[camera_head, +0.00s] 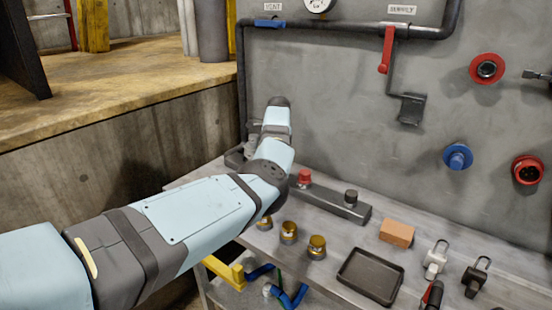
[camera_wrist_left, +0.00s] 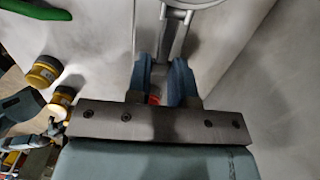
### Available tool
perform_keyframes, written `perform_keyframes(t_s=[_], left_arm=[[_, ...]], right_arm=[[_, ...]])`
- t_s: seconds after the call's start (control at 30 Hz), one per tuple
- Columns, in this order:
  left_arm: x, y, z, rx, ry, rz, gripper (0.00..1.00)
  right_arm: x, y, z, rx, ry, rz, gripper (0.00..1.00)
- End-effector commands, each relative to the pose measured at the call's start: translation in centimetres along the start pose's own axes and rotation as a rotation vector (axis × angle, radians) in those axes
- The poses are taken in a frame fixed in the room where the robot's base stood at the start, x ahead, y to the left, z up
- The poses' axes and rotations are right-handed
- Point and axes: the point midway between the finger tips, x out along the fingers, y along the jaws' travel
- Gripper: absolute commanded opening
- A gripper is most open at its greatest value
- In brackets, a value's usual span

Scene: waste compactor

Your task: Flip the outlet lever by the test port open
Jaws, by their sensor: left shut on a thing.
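In the left wrist view my left gripper (camera_wrist_left: 163,83) has its two blue fingers close together around a narrow grey bar, which looks like the outlet lever (camera_wrist_left: 172,42). The bar runs up from between the fingers to a round grey fitting at the top edge. A small red patch shows between the fingers near the palm. In the head view my left arm reaches to the pipe's lower end by the wall and hides the gripper's fingertips and the lever. The test port cannot be made out. My right gripper is not in view.
A dark pipe (camera_head: 241,85) runs down the wall. The bench holds a grey block with a red knob (camera_head: 305,177), brass-topped pieces (camera_head: 317,247), an orange block (camera_head: 397,233) and a dark tray (camera_head: 370,276). A red lever (camera_head: 387,50) hangs under the supply label.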

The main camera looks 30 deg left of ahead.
Motion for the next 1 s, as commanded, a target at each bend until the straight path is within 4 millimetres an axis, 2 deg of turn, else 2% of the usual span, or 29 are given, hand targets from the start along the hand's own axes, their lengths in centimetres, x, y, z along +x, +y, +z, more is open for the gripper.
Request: perform_keyframes(t_s=[0.3,0.87,0.9,1.0], left_arm=[[-0.73,-0.03,0.23,0.0,0.132,0.0,0.0],[-0.85,0.0,0.34,-0.001,0.159,0.0,0.0],[-0.86,0.0,0.34,-0.001,0.159,0.0,0.28],[-0.85,0.0,0.35,-0.001,0.159,0.0,0.47]], right_arm=[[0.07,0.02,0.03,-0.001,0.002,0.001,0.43],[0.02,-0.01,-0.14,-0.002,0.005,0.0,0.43],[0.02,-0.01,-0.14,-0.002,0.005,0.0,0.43],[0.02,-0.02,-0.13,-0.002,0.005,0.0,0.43]])
